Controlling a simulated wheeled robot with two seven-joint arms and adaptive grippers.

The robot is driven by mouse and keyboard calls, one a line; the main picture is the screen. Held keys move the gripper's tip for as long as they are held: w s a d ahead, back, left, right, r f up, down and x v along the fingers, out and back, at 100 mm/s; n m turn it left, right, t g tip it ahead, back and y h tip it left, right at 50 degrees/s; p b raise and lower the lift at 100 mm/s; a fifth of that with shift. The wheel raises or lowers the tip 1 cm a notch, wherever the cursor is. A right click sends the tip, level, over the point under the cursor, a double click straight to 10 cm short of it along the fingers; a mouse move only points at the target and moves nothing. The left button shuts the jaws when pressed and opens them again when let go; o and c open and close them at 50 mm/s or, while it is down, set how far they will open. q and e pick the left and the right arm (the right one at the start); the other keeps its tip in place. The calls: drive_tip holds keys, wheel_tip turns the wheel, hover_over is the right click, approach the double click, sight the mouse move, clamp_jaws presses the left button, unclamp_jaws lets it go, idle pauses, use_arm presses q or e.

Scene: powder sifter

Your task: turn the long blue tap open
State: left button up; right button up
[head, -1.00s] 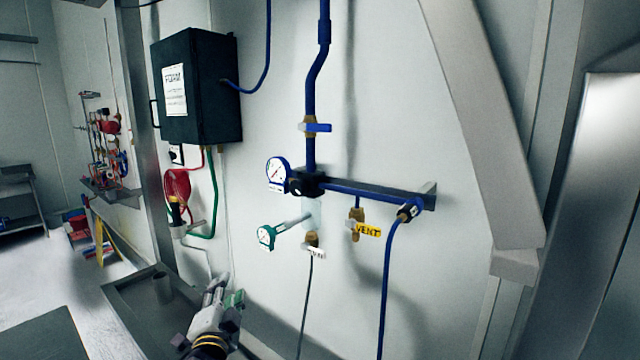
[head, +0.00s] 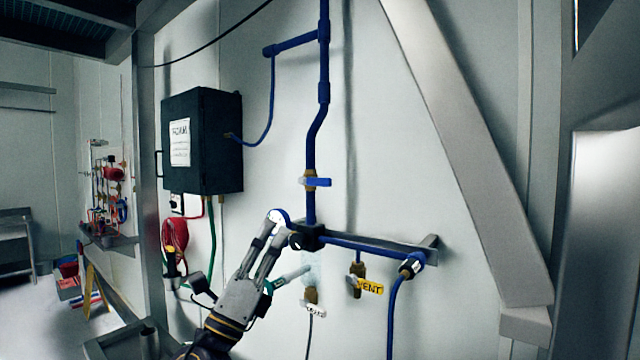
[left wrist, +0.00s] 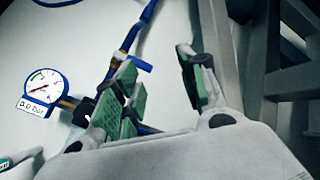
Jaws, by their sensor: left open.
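The long blue tap (head: 317,182) is a flat blue lever on a brass valve in the vertical blue pipe. The lever lies sideways across the pipe. In the left wrist view the blue lever (left wrist: 141,63) shows between the green-padded fingers, farther off. My left gripper (head: 277,221) is open and empty, below and left of the tap and apart from it. In the head view it partly hides the round gauge (head: 276,214). The gauge (left wrist: 45,88) shows whole in the left wrist view. My right gripper is not in view.
A horizontal blue pipe on a bracket (head: 435,241) runs right below the tap. A yellow VENT tag (head: 370,287) hangs by a brass valve. A dark box (head: 201,142) is on the wall to the left. The wall right of the tap is clear.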

use_arm(q)
drive_tip(key=s+d+r+m+g+h, duration=0.1)
drive_tip(key=d+r+m+g+h, duration=0.1)
drive_tip(key=d+m+g+h, duration=0.5)
drive_tip(key=s+d+r+m+g+h, duration=0.1)
drive_tip(key=s+r+m+g+h, duration=0.3)
drive_tip(key=m, duration=0.8)
drive_tip(key=m+t+y, duration=0.2)
drive_tip(key=m+y, duration=0.7)
drive_tip(key=y, duration=0.5)
approach(318, 182)
drive_tip(key=v, duration=0.3)
drive_tip(key=shift+d, duration=0.2)
drive_tip(key=shift+p+x, duration=2.75)
drive_tip(key=shift+x, duration=4.05)
